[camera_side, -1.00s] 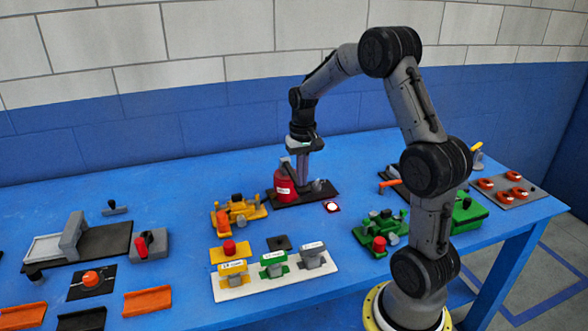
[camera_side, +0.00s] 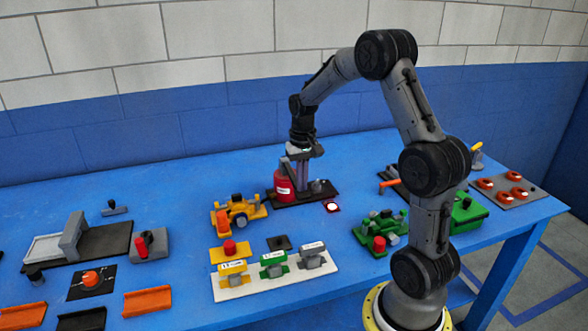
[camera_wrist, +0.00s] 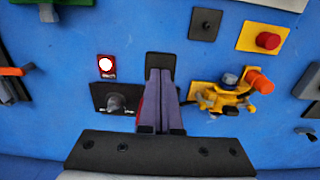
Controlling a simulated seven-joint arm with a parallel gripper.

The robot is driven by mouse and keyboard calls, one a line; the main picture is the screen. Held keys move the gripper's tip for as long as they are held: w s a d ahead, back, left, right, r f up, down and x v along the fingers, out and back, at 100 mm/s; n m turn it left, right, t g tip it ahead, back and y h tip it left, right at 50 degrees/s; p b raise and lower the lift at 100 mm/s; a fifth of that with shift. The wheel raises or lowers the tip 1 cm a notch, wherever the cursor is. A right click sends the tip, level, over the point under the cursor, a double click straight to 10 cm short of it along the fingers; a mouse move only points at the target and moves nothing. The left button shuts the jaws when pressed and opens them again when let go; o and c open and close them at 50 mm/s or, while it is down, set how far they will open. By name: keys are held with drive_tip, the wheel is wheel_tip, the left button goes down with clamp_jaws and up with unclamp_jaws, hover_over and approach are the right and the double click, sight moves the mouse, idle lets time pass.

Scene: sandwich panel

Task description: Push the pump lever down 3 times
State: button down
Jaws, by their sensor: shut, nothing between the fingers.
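The pump is a red cylinder (camera_side: 283,187) with a white label on a black base plate (camera_side: 325,190), near the middle of the table in the side view. A grey upright part stands by the cylinder; I cannot clearly tell the lever apart from my fingers there. My gripper (camera_side: 302,176) points down over the pump, shut and empty. In the wrist view my shut gripper (camera_wrist: 160,72) covers most of the pump. Only a sliver of red and the black plate (camera_wrist: 100,98) with a grey knob (camera_wrist: 116,103) show beside it. Contact with the lever cannot be told.
A lit white lamp on a red square (camera_side: 332,207) lies in front of the pump. A yellow device (camera_side: 238,214) stands to its left and a green one (camera_side: 381,232) to its front right.

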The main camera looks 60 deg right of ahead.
idle(0.4)
wheel_tip(320, 180, up, 7)
idle(1.0)
idle(0.5)
wheel_tip(320, 180, up, 5)
idle(0.6)
